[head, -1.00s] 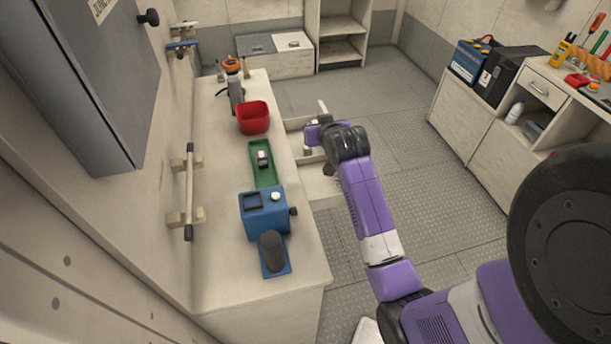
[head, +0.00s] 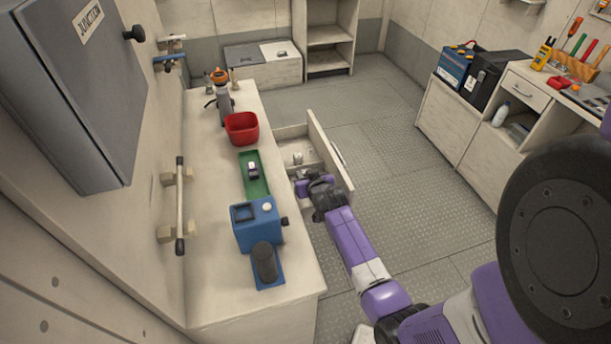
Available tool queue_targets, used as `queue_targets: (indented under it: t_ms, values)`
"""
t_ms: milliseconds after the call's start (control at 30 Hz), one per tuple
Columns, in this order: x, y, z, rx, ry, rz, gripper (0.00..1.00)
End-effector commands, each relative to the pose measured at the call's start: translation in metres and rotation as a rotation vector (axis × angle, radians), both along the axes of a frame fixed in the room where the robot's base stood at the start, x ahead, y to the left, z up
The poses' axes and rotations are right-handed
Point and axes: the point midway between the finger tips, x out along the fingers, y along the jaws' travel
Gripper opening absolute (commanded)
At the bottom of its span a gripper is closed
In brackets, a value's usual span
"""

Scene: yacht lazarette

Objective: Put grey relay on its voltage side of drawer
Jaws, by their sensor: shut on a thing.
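The drawer (head: 318,128) stands pulled out from the right side of the long bench. A small pale grey block (head: 297,158) lies inside it, towards the bench. My gripper (head: 302,184) is over the near part of the drawer, beside the bench edge, and points towards the bench. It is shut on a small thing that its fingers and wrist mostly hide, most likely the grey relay. A dark relay-like block with a pale top (head: 252,170) sits on the green tray (head: 256,188) on the bench. Voltage marks in the drawer cannot be read.
On the bench are a red bin (head: 242,128), a blue device (head: 256,225), a dark cylinder on a blue base (head: 265,262) and a bottle (head: 224,103). A grey junction box (head: 85,90) juts from the left wall. The floor right of the drawer is clear.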

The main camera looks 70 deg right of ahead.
Motion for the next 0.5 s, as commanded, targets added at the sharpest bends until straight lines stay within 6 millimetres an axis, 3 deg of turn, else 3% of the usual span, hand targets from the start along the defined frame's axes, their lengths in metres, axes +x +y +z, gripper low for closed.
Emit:
queue_targets:
  t_ms: [367,400,500]
  values:
    - [0.0002,0.0,-0.0049,-0.001,-0.001,0.0,0.0]
    - [0.0,-0.0002,-0.005,-0.001,-0.001,0.0,0.27]
    - [-0.0001,-0.0002,-0.0041,-0.001,-0.001,0.0,0.46]
